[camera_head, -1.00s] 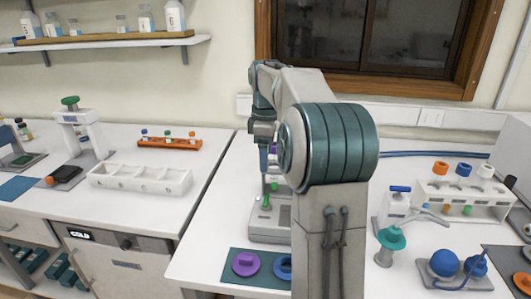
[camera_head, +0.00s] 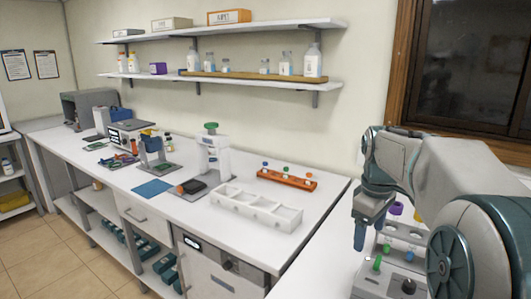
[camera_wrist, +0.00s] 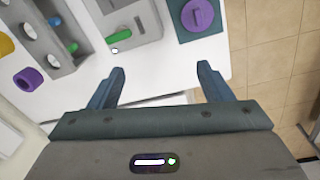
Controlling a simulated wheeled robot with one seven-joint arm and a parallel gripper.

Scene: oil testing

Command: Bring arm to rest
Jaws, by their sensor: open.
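My arm is on the right side in the head view, bent over the right-hand bench. My gripper (camera_head: 359,236) hangs at its end with the fingers pointing down. In the wrist view my gripper (camera_wrist: 161,68) has its two blue-grey fingers spread apart with nothing between them. The fingers are above the bench edge, beside a grey device with a green handle (camera_wrist: 117,45) and a purple disc (camera_wrist: 198,15) on a dark green mat (camera_wrist: 216,28).
A white compartment tray (camera_head: 292,215) and an orange rack (camera_head: 287,180) stand on the left bench (camera_head: 318,190). Shelves (camera_head: 250,79) with bottles hang above. A grey rack (camera_wrist: 42,35) holding coloured parts lies left of the fingers. Tiled floor (camera_wrist: 272,50) shows beyond the bench edge.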

